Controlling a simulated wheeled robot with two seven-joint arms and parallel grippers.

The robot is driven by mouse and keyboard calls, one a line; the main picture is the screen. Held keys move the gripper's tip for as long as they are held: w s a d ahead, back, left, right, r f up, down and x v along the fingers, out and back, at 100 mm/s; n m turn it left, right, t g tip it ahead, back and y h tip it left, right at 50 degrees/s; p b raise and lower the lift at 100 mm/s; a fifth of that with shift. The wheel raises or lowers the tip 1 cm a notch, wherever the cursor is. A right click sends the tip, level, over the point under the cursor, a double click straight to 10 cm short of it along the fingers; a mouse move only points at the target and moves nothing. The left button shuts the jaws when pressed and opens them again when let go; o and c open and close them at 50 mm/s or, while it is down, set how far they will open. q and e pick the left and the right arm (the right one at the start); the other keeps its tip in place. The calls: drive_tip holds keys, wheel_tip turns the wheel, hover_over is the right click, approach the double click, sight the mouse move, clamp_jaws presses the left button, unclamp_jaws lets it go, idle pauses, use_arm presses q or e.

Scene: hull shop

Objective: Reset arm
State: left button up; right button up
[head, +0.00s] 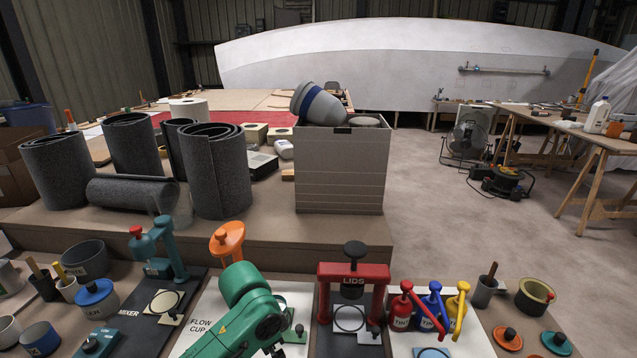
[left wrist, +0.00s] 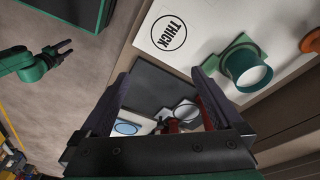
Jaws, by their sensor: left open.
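My left arm comes up from the bottom of the head view as green links; its jaws cannot be made out there. In the left wrist view my left gripper (left wrist: 165,100) is open, its two dark fingers wide apart, with nothing seen held between them. Beyond the fingers lie a dark mat (left wrist: 165,85) and red parts of a bench tool, partly hidden by the right finger. My right gripper (left wrist: 65,49) shows at the left of the wrist view, its dark fingers apart and empty.
A red LIDS press (head: 353,282), a teal mixer stand (head: 158,252) and an orange-topped stand (head: 228,240) are near my left arm. A tilted blue-banded tub (head: 318,106) rests on a grey box (head: 340,175). A white THICK card (left wrist: 173,30) lies beside a green cup (left wrist: 245,72).

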use_arm(q)
drive_tip(key=s+a+f+n+t, duration=0.1)
drive_tip(key=s+a+f+n, duration=0.15)
drive_tip(key=s+a, duration=0.25)
drive_tip(key=s+a+f+n+t+y, duration=0.1)
drive_tip(key=s+a+f+n, duration=0.1)
drive_tip(key=s+a+n, duration=0.25)
drive_tip(key=s+a+f+n+t, duration=0.1)
drive_tip(key=s+a+f+n, duration=0.1)
drive_tip(key=s+a, duration=0.3)
wheel_tip(320, 180, down, 19)
drive_tip(key=s+g+p, duration=0.1)
drive_tip(key=s+p, duration=0.2)
drive_tip(key=s+a+f+g+p, duration=0.1)
drive_tip(key=s+a+f+p, duration=0.2)
drive_tip(key=s+f, duration=0.9)
drive_tip(key=s, duration=0.4)
drive_tip(key=shift+g+y, duration=0.3)
drive_tip(key=shift+y, duration=0.1)
use_arm(e)
wheel_tip(320, 180, up, 6)
drive_tip(key=shift+s, duration=0.4)
use_arm(q)
drive_tip(key=shift+s+f, duration=0.1)
